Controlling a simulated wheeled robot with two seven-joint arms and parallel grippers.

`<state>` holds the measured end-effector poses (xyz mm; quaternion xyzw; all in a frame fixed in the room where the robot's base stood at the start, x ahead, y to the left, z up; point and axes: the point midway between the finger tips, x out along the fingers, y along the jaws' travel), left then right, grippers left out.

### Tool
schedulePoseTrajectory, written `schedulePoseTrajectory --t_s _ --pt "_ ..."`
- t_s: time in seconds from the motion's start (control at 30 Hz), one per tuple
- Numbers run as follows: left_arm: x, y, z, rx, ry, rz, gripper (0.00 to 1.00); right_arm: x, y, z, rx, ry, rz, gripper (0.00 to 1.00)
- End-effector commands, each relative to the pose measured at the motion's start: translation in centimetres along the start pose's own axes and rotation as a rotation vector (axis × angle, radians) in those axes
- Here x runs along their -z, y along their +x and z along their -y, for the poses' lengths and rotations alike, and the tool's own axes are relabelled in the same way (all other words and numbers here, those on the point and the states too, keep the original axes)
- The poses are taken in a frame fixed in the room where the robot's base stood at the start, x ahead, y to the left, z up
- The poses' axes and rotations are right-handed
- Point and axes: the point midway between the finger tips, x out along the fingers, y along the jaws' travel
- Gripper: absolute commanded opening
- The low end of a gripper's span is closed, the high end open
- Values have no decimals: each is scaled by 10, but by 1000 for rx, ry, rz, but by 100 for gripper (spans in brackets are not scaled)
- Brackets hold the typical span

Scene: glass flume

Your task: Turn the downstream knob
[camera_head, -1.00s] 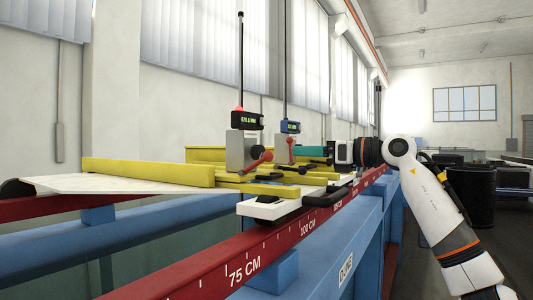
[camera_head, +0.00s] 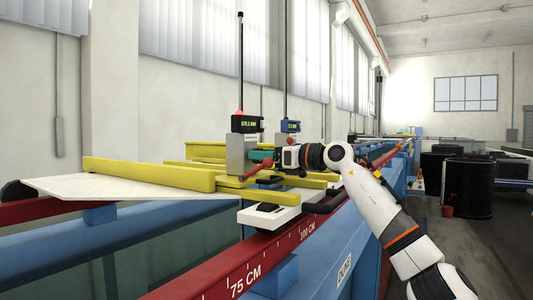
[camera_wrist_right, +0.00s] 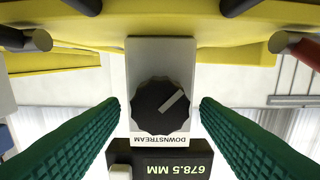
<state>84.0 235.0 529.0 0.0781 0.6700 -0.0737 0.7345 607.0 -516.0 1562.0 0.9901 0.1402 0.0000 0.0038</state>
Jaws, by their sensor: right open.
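The downstream knob (camera_wrist_right: 161,105) is a dark scalloped dial with a pale pointer line. It sits on a white plate labelled DOWNSTREAM, upside down in the right wrist view. My right gripper (camera_wrist_right: 160,108) is open, with one green ribbed finger on each side of the knob and a visible gap to it on both sides. In the head view, my right gripper (camera_head: 262,157) is at the nearer gauge (camera_head: 236,160), which has a green readout and a tall rod. The knob is hidden there. My left gripper is not in view.
A second gauge (camera_head: 290,127) with a blue display stands behind. Yellow bars (camera_head: 148,173) and a white-and-black carriage block (camera_head: 268,214) lie around the gauges. The red scaled rail (camera_head: 262,262) runs along the blue flume frame. Black bins (camera_head: 468,187) stand on the floor at right.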

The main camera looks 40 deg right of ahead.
Motion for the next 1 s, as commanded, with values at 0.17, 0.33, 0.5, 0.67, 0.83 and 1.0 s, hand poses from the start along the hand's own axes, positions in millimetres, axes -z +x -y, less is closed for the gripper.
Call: schedulePoseTrajectory --t_s 0.17,0.33,0.5,0.67,0.83,1.0 --pt "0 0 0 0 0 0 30 0 0 0 0 0 0 52" --pt "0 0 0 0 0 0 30 0 0 0 0 0 0 24" --pt "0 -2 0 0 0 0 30 1 0 0 0 4 0 12" --pt "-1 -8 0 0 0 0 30 1 0 0 1 34 0 12" --pt "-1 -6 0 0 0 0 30 0 -1 0 0 34 -2 12" --pt "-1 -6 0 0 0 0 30 0 0 0 0 34 -2 55"
